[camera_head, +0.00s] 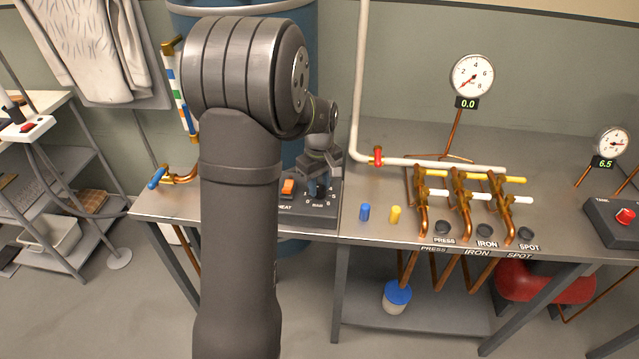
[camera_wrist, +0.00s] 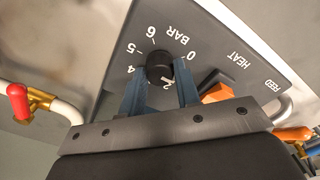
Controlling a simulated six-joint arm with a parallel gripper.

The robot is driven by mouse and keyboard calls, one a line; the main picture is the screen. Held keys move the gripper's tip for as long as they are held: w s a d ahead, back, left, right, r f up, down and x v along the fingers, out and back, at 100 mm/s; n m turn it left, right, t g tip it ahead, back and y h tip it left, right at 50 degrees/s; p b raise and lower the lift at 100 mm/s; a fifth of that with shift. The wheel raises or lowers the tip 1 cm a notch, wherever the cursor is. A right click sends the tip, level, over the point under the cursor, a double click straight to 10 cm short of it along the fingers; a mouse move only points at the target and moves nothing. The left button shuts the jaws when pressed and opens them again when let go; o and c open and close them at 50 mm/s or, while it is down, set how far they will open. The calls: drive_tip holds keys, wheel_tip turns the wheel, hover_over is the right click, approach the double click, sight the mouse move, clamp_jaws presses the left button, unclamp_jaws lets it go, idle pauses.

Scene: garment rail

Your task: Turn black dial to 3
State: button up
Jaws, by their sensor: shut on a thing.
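The black dial (camera_wrist: 158,58) stands on a dark panel marked BAR, with white numbers around it. In the wrist view, 0, 2, 4, 5 and 6 show, the 2 partly covered. The 3 and the dial's pointer cannot be made out. My gripper (camera_wrist: 161,74) is shut on the dial, one finger on each side. In the head view, my gripper (camera_head: 320,182) is over the control box (camera_head: 303,217), and its fingers hide most of the dial.
An orange HEAT switch (camera_head: 287,187) sits left of the dial, close to one finger in the wrist view (camera_wrist: 217,93). A pipe with a red valve (camera_head: 378,156) rises to the right. Blue (camera_head: 365,212) and yellow (camera_head: 396,215) pegs stand on the bench nearby.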

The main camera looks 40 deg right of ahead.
drive_tip(key=shift+m, duration=0.3)
drive_tip(key=m, duration=0.8)
drive_tip(key=shift+m, duration=0.4)
drive_tip(key=m, duration=0.4)
drive_tip(key=shift+r+m, duration=0.1)
drive_tip(key=shift+m, duration=2)
drive_tip(key=o, duration=1)
drive_tip(key=shift+c, duration=0.2)
